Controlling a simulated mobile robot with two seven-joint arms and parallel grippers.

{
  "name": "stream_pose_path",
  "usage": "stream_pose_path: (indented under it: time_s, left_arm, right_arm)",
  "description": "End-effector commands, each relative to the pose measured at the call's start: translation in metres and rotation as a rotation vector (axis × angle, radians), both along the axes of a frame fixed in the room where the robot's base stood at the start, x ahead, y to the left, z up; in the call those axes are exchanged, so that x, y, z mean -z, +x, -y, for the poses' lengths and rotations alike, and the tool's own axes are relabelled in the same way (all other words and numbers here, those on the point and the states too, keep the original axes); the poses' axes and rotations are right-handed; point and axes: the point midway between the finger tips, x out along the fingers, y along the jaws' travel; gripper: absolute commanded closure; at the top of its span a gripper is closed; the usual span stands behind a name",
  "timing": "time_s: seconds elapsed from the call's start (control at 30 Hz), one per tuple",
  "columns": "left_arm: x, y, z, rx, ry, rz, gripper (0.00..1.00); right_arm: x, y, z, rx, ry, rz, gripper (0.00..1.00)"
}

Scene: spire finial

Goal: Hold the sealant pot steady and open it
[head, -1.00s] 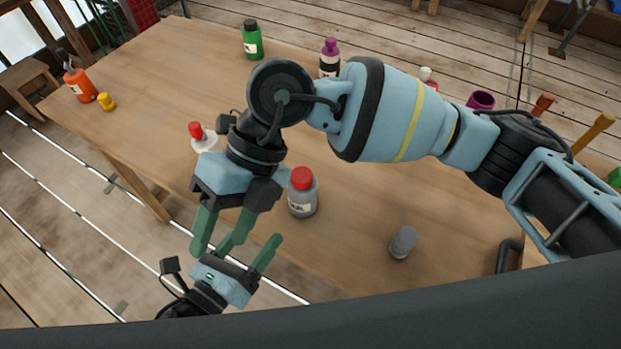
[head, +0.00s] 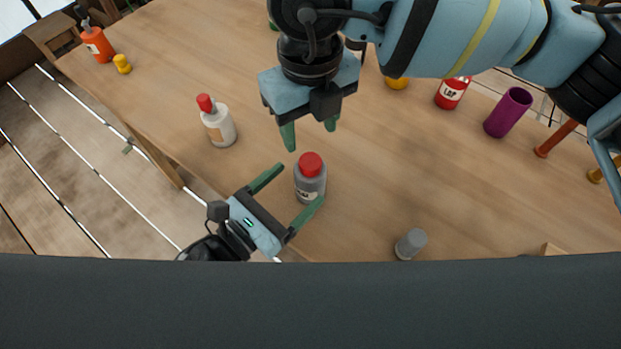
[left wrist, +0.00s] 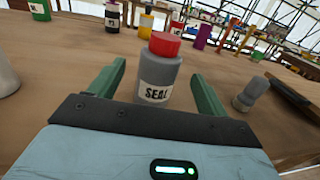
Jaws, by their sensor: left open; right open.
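The sealant pot (head: 310,183) is a grey bottle with a red cap (head: 311,164), upright on the wooden table. In the left wrist view the pot (left wrist: 157,80) shows a label reading "SEAL" and its red cap (left wrist: 165,44). My left gripper (head: 288,187) is open, its green fingers pointing at the pot from the table's near edge, one to each side of it in the left wrist view. Whether they touch it, I cannot tell. My right gripper (head: 310,137) is open and points down, above and slightly behind the cap, apart from it.
A white bottle with a red cap (head: 217,121) stands to the left. A small grey cylinder (head: 411,244) is to the right, near the front edge. A purple cup (head: 508,112) and a red container (head: 452,92) stand further back. An orange bottle (head: 96,42) is far left.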

Motion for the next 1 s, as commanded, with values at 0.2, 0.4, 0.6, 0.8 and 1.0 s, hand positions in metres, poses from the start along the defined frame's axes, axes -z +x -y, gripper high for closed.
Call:
stream_pose_path:
  time_s: [0.2,0.4,0.6,0.8,1.0]
  left_arm:
    - [-0.001,0.024,0.022,-0.001,-0.003,0.002,0.23]
    - [0.0,0.035,0.032,-0.001,-0.002,-0.001,0.23]
    - [0.0,0.037,0.034,-0.001,-0.001,-0.001,0.23]
    - [0.0,0.037,0.034,-0.001,-0.001,-0.001,0.31]
    - [0.0,0.037,0.034,-0.001,-0.001,-0.001,0.57]
  right_arm:
    - [0.0,0.0,0.0,-0.001,0.001,-0.001,0.48]
    - [0.0,0.0,0.0,-0.001,0.002,-0.001,0.48]
    - [0.0,0.0,0.0,-0.001,0.002,-0.001,0.48]
    - [0.0,0.0,0.0,-0.001,0.002,-0.001,0.48]
    - [0.0,0.0,0.0,-0.001,0.002,-0.001,0.48]
